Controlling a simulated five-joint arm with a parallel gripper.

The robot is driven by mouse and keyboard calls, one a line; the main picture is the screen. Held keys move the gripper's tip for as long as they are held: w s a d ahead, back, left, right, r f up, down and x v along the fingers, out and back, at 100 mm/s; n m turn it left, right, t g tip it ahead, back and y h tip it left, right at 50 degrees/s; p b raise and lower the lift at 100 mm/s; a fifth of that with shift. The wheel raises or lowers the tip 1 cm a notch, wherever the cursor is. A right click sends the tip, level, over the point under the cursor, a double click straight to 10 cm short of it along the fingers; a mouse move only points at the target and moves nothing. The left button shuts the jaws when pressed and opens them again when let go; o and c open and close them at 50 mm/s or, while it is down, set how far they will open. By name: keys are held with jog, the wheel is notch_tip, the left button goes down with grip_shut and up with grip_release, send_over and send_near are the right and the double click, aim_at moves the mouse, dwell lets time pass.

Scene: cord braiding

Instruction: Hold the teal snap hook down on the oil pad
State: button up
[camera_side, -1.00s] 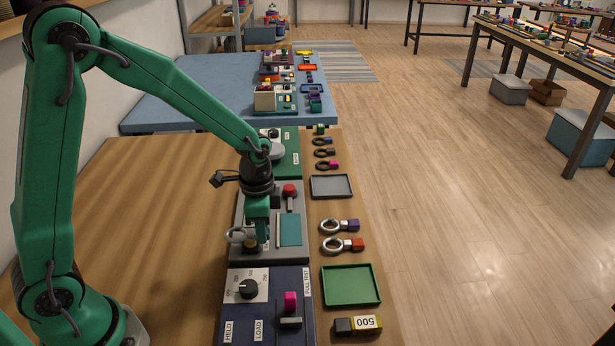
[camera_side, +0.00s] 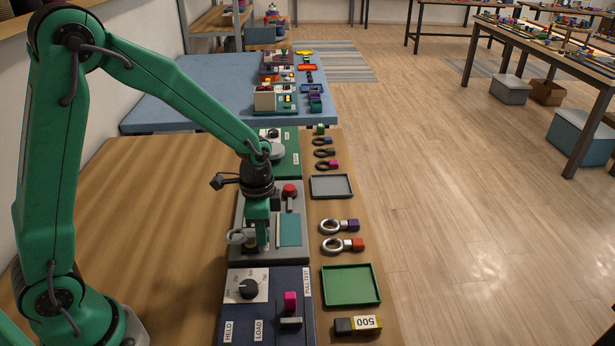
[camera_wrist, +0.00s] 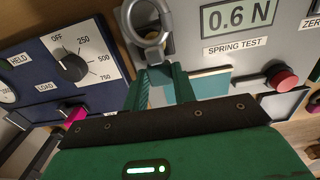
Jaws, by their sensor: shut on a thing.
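My gripper (camera_side: 257,244) points down over the grey spring test unit and is shut on the snap hook. The hook's grey metal ring (camera_side: 230,237) sticks out to the left of my fingers. In the wrist view its metal shank (camera_wrist: 153,55) runs between my gripper's green fingertips (camera_wrist: 160,74); the gripped body is mostly hidden, so its colour is unclear. A flat teal pad (camera_side: 290,230) lies on the unit just right of my fingers, partly covered in the wrist view. I cannot tell whether this is the oil pad, or whether the hook touches a surface.
The spring test display (camera_wrist: 238,16) reads 0.6 N, beside a red button (camera_wrist: 283,79). A blue pull test unit with a dial (camera_side: 249,288) stands in front. Two ringed hooks (camera_side: 357,244), a green tray (camera_side: 350,285) and a grey tray (camera_side: 331,186) lie to the right.

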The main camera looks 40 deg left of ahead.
jog(key=shift+f, duration=0.35)
dwell(2.2)
jog(key=shift+r, duration=3)
